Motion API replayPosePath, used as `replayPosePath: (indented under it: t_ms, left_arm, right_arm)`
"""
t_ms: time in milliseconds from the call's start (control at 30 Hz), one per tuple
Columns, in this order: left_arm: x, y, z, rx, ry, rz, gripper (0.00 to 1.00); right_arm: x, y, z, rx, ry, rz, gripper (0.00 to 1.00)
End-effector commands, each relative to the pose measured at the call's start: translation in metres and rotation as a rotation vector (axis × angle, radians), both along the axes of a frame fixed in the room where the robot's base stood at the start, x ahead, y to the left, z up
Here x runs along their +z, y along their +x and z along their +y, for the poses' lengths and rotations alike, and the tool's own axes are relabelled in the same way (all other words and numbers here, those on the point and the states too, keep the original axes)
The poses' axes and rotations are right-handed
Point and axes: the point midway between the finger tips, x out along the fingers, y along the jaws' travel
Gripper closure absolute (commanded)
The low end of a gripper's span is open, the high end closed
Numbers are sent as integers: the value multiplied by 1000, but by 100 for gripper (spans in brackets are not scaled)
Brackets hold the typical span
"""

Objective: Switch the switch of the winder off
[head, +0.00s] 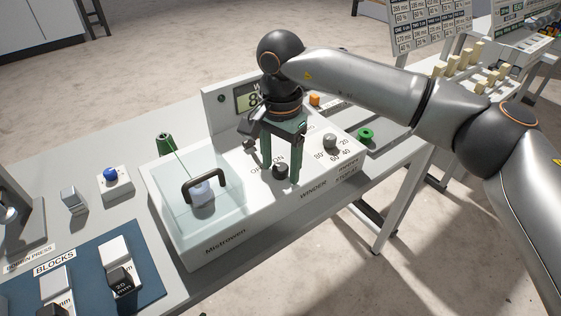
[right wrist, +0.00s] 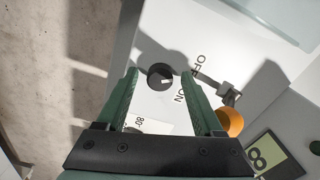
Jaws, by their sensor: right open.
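The winder (head: 225,245) is a white machine on the bench, with OFF and ON printed on its top. Its switch (head: 281,171) is a round black knob beside these labels. It also shows in the right wrist view (right wrist: 158,76), where its small white mark seems to point towards ON. My right gripper (head: 281,174) is open, pointing down over the panel. Its green fingers stand on either side of the switch, with visible gaps in the right wrist view (right wrist: 162,72). I cannot tell their exact height. My left gripper is not in view.
The winder has a clear cover with a black handle (head: 204,184), a grey dial (head: 330,141), an orange button (head: 314,100) and a display behind my gripper. A green spool (head: 366,135) is at right. Blocks on a blue mat (head: 150,275) are at front left.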

Motion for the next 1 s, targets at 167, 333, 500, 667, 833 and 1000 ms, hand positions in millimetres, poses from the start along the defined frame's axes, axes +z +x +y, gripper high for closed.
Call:
replayPosePath:
  t_ms: [167, 333, 500, 667, 833, 1000]
  left_arm:
    - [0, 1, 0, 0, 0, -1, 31]
    - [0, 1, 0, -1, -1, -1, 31]
    - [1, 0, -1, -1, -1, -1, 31]
    - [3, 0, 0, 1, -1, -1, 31]
    - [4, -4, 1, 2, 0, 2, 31]
    - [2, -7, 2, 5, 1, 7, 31]
  right_arm:
    - [4, 0, 0, -1, 0, 0, 31]
    - [29, 1, 0, -2, 1, -4, 31]
    - [68, 1, 1, -1, 1, -4, 31]
    - [100, 0, 0, -1, 0, -3, 31]
    - [120, 0, 0, 0, 1, -1, 31]
    - [126, 0, 0, 0, 0, 0, 31]
